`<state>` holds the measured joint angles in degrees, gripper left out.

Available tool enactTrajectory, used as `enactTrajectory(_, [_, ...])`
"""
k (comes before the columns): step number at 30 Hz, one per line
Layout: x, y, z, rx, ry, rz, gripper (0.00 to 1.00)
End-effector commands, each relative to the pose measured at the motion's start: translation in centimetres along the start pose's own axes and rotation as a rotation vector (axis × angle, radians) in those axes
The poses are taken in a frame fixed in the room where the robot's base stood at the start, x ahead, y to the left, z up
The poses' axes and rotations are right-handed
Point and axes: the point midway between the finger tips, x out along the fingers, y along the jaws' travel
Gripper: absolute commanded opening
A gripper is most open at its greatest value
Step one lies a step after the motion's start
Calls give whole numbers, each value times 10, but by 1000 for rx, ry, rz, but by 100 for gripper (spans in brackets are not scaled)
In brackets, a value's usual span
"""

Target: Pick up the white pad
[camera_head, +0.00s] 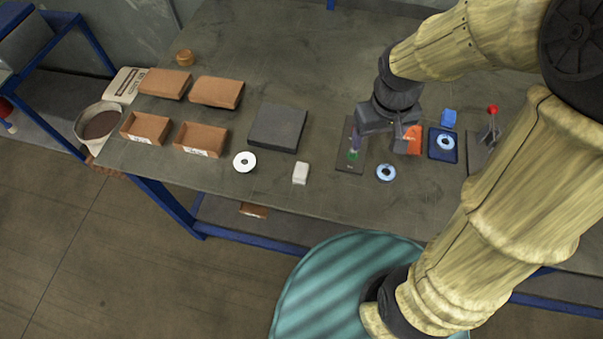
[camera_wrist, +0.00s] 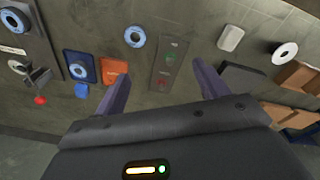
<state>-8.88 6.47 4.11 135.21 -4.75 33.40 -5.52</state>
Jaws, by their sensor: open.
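The white pad (camera_head: 300,173) is a small rounded white block lying on the table near its front edge, in the middle of the head view. It also shows at the upper right of the wrist view (camera_wrist: 230,38). My gripper (camera_head: 378,136) is to the right of the pad and apart from it, above a dark plate with red and green marks (camera_wrist: 170,65). In the wrist view my gripper (camera_wrist: 161,76) has its two purple fingers spread, with nothing held between them.
A white disc (camera_head: 244,161) lies left of the pad, and a dark grey slab (camera_head: 278,127) lies behind it. A blue disc (camera_head: 386,173), an orange box (camera_head: 412,141) and a blue tray (camera_head: 433,154) are to the right. Brown boxes (camera_head: 201,139) stand at left.

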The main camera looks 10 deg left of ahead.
Motion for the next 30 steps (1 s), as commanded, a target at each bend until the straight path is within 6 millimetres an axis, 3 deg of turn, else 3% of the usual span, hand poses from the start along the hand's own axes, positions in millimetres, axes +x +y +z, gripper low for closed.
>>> enactTrajectory(1, [9, -22, -17, -133, -39, 1, 73])
enactTrajectory(6, [14, -101, -56, -583, -195, 33, 73])
enactTrajectory(9, [13, -149, -69, -817, -279, 66, 73])
enactTrajectory(13, [8, -194, -76, -1023, -357, 107, 73])
enactTrajectory(18, [3, -214, -77, -1112, -396, 129, 73])
enactTrajectory(30, [11, -210, -75, -1108, -398, 128, 73])
